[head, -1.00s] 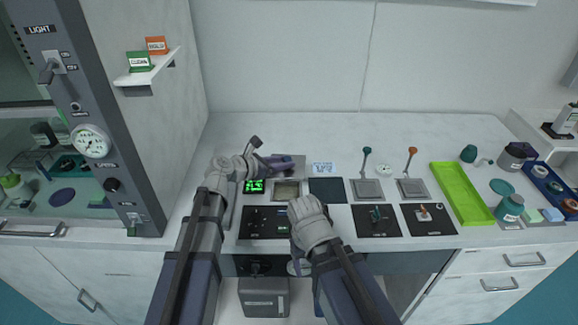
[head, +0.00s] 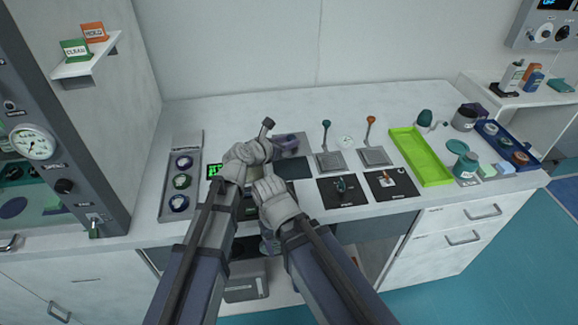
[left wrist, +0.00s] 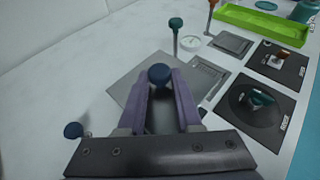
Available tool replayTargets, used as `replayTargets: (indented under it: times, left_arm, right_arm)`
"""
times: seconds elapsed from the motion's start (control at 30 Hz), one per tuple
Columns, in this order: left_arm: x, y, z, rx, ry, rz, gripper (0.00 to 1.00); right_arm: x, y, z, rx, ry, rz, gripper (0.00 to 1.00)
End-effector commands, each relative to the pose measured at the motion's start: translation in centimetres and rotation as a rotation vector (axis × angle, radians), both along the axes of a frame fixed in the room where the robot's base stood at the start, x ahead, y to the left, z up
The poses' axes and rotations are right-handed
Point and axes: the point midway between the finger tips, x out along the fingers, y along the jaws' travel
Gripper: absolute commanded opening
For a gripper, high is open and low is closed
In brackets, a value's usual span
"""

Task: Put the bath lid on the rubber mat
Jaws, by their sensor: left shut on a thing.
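The bath lid, a flat grey plate with a dark blue knob, shows in the left wrist view (left wrist: 133,84). My left gripper (left wrist: 160,78) is shut on its knob. In the head view the left gripper (head: 288,144) is behind the dark blue square, which looks like the rubber mat (head: 296,168); the lid (head: 304,138) shows only at its edge there. I cannot tell whether the lid is raised or touching the table. My right gripper (head: 270,188) is in front of the mat; its fingers are hidden.
Two levers, teal (head: 326,126) and orange (head: 371,120), stand behind grey plates to the right. A round white dial (head: 346,142) sits between them. A lime green tray (head: 420,157) and black mats (head: 342,189) lie farther right. The back left of the table is clear.

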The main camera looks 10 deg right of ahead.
Motion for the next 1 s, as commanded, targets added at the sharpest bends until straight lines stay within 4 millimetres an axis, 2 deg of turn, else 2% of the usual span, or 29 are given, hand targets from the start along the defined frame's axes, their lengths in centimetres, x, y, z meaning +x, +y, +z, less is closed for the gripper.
replayTargets:
  times: [0.03, 0.23, 0.33, 0.57, 0.87, 1.0]
  left_arm:
    - [0.0, 0.0, -1.4, 0.0, 0.0, 0.0, 0.0]
    - [0.0, 0.0, -4.5, 0.0, 0.0, 0.0, 0.0]
    - [0.0, 0.0, -5.1, 0.0, 0.0, 0.0, 0.0]
    - [0.0, 0.0, -5.3, 0.0, 0.0, 0.0, 0.0]
    - [0.0, 0.0, -8.7, 0.0, 0.0, 0.0, 0.0]
    - [0.0, 0.0, -8.8, 0.0, 0.0, 0.0, 0.0]
  right_arm:
    - [0.0, 0.0, -1.4, 0.0, 0.0, 0.0, 0.72]
    - [0.0, 0.0, -4.5, 0.0, 0.0, 0.0, 0.72]
    - [0.0, 0.0, -5.1, 0.0, 0.0, 0.0, 0.72]
    - [0.0, 0.0, -5.3, 0.0, 0.0, 0.0, 0.72]
    - [0.0, 0.0, -8.7, 0.0, 0.0, 0.001, 0.72]
    - [0.0, 0.0, -8.8, 0.0, 0.0, 0.001, 0.72]
